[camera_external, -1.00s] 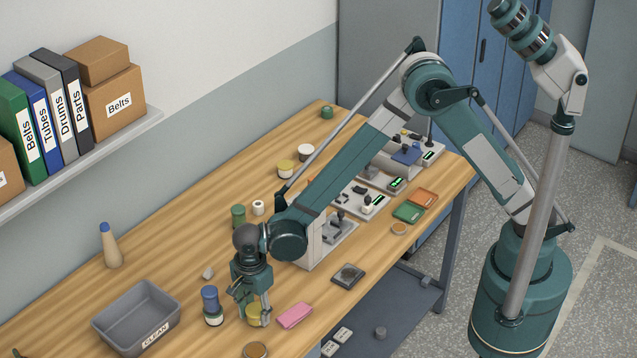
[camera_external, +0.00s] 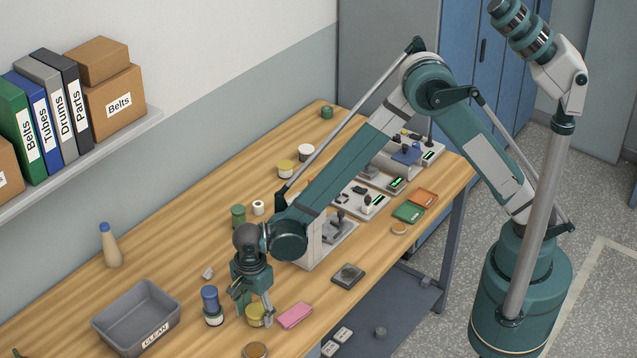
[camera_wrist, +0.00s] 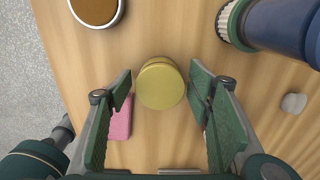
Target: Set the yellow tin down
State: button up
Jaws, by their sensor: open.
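The yellow tin (camera_external: 255,316) stands on the wooden bench near its front edge. In the wrist view the tin (camera_wrist: 160,84) shows its round yellow lid between my fingers, with a gap on both sides. My gripper (camera_external: 255,309) is low over the bench, pointing down around the tin. Its green finger pads (camera_wrist: 160,105) are spread apart and do not touch the tin. The tin's underside is hidden, but it appears to rest on the wood.
A blue-topped bottle (camera_external: 212,306) stands just left of the tin. A pink pad (camera_external: 295,315) lies close on the right. A round brown-topped container (camera_external: 256,351) is in front. A grey CLEAN bin (camera_external: 114,306) stands farther left.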

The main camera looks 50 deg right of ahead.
aim_at(256, 309)
notch_tip(256, 309, up, 12)
dwell(0.7)
dwell(0.5)
dwell(0.4)
jog(key=d+r+n+t, duration=0.1)
jog(key=d+r+n, duration=0.2)
jog(key=d+r, duration=0.5)
jog(key=d+r+n+t+y, duration=0.15)
jog(key=d+r, duration=0.25)
jog(key=d, duration=0.8)
jog(key=d+r+n+t, duration=0.1)
jog(key=d+r+n, duration=0.2)
jog(key=d+r, duration=0.5)
jog(key=s+d+n+t, duration=0.2)
jog(key=s+d+n, duration=0.3)
jog(key=d, duration=0.9)
jog(key=s+d+n+t+h, duration=0.1)
jog(key=s+d+n, duration=0.4)
jog(key=s+d, duration=0.7)
jog(key=shift+d+t, duration=0.35)
jog(key=shift+d, duration=1.15)
